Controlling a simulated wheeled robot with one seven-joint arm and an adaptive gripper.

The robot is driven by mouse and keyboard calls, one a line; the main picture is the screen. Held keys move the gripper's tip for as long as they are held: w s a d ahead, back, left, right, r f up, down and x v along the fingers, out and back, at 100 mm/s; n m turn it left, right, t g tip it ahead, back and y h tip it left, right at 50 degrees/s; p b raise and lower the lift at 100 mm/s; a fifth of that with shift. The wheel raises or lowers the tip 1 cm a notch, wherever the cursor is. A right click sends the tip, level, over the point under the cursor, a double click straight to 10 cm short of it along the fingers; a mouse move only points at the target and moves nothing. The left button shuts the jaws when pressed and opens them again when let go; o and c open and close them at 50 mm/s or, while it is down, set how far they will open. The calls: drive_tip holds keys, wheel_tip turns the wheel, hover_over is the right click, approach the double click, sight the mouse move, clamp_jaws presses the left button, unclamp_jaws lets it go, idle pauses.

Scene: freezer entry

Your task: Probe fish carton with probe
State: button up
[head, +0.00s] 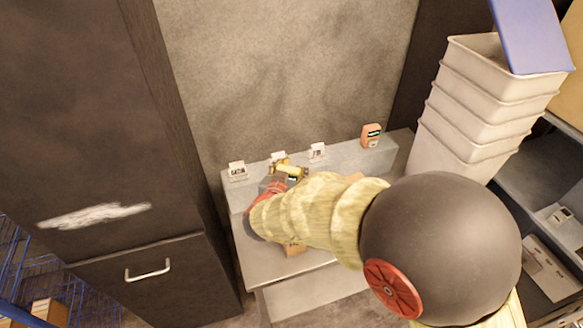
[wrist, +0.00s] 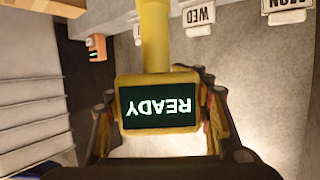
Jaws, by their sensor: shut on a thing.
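My gripper (wrist: 163,125) is shut on a yellow probe. The probe (wrist: 155,40) has a dark screen reading READY, upside down in the wrist view, and its yellow shaft points toward the top of that view. In the head view the probe (head: 290,170) shows over the back ledge, beyond my gripper (head: 275,187). A small brown carton (head: 294,249) sits on the bench below my arm, mostly hidden by it. I cannot tell whether it is the fish carton. No contact between probe and carton is visible.
Small white day signs (head: 317,151) line the ledge. Stacked pale bins (head: 475,110) rise at right, and a dark cabinet (head: 110,130) stands close at left. The bench's front left (head: 262,262) is clear.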

wheel_tip(320, 180, up, 6)
drive_tip(key=p, duration=0.6)
drive_tip(key=shift+r, duration=0.25)
